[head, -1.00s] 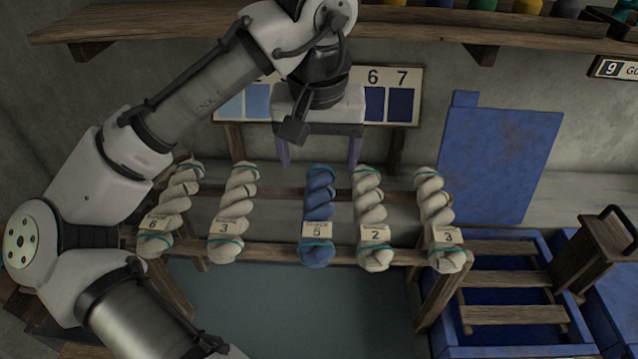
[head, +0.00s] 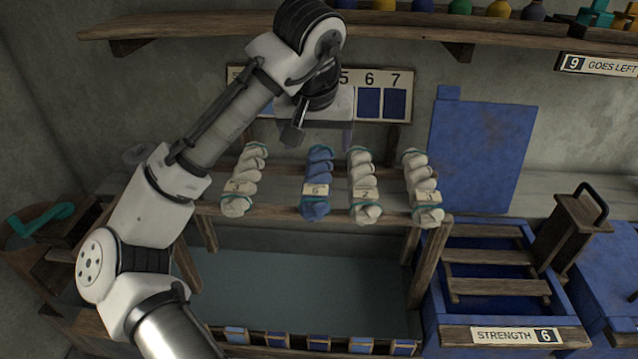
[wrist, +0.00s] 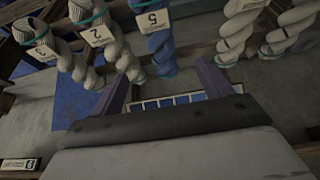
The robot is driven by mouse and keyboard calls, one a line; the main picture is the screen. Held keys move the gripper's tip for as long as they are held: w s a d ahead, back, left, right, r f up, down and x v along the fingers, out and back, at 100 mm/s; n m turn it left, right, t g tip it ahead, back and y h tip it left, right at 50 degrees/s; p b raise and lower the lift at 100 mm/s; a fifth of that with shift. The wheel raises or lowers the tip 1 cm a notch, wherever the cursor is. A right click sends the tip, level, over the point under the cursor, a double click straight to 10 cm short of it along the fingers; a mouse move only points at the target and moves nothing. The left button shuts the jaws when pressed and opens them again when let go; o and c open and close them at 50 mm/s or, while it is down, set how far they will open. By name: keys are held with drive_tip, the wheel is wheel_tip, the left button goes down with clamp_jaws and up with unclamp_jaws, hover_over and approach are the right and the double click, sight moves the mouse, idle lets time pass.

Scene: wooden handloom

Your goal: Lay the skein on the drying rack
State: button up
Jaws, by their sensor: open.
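A blue twisted skein (head: 317,183) with teal ties and a tag reading 5 lies across a wooden rack (head: 276,212). In the wrist view the blue skein (wrist: 160,42) lies just beyond my fingers. Pale skeins lie on the same rack: one to its left (head: 241,185), one close to its right (head: 363,185), and one at the rack's right end (head: 421,188). My arm hides the rack's left end in the head view. My gripper (head: 320,138) is open and empty, above and behind the blue skein; its fingers also show in the wrist view (wrist: 168,82).
A blue vat with wooden slats (head: 495,257) and a "STRENGTH 6" plate (head: 515,336) stands at right. A wooden block with a handle (head: 570,232) is beside it. A shelf with jars (head: 420,35) runs above. A numbered swatch board (head: 383,80) hangs behind my gripper.

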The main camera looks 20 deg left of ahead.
sight(318, 173)
drive_tip(key=p+x, duration=0.1)
drive_tip(key=x, duration=1.1)
drive_tip(key=shift+w+a+f, duration=0.1)
drive_tip(key=shift+a+f, duration=0.05)
drive_tip(key=shift+f, duration=0.05)
drive_tip(key=c, duration=1.2)
drive_tip(key=shift+c, duration=0.2)
wheel_tip(318, 173, up, 20)
drive_tip(key=shift+b, duration=0.35)
